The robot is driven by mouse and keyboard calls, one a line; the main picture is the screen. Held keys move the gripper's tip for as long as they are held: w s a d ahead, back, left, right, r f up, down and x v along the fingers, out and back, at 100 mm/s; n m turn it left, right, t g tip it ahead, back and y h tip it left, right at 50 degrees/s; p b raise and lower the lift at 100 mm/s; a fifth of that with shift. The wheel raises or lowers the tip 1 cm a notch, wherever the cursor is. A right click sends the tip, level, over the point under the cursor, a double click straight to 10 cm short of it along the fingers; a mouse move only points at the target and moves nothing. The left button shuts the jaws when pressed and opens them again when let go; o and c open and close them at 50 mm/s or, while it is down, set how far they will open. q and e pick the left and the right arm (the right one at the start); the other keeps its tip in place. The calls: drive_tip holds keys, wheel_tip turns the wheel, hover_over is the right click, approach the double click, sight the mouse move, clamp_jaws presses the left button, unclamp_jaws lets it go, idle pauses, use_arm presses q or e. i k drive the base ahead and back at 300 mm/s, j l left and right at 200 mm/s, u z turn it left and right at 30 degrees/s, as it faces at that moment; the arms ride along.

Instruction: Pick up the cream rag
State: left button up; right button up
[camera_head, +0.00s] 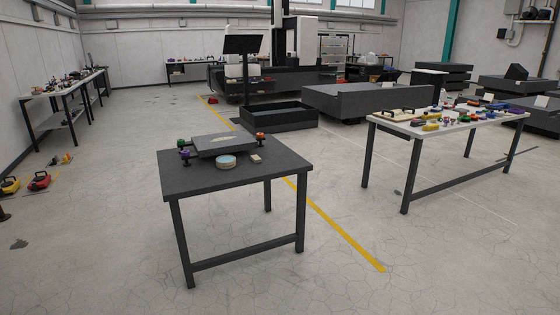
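A flat pale cream patch, which looks like the cream rag (222,139), lies on top of a grey slab (242,149) on the small dark table (190,183) in the middle of the view. It is small at this distance, so its folds cannot be made out. A small cream block (256,158) lies on the table right of a round tin (226,162) with a pale blue top. Neither of my grippers is in view.
A light-topped table (440,128) with many tools stands right. Red and yellow tools (39,180) and a dark scrap (19,243) lie on the floor at left. Floor before the dark table is clear.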

sight(254, 159)
drive_tip(key=i+l+z, duration=0.2)
drive_tip(key=i, duration=0.45)
drive_tip(key=i+z, duration=0.2)
drive_tip(key=i, duration=0.45)
